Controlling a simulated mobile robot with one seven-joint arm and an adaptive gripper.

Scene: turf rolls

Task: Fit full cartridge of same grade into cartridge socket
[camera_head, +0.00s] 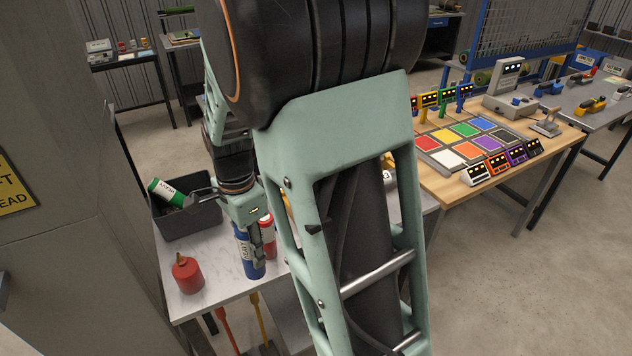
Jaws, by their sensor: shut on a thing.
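My gripper (256,248) points down over the pale worktop (213,280) at the left. It is shut on a blue cartridge (247,254) with a white label, which is upright. I cannot tell whether its base touches the worktop. A red cartridge (269,238) with a pale label stands just right of it, partly behind my gripper finger. A green-topped cartridge (166,192) with a white label leans in a dark bin (190,221). I cannot make out the cartridge socket; my arm hides much of the worktop.
A red oil can (187,275) stands near the worktop's front left edge. A grey cabinet (60,230) rises close at the left. A wooden bench (455,189) at the right carries coloured pads and small devices. The floor at lower right is clear.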

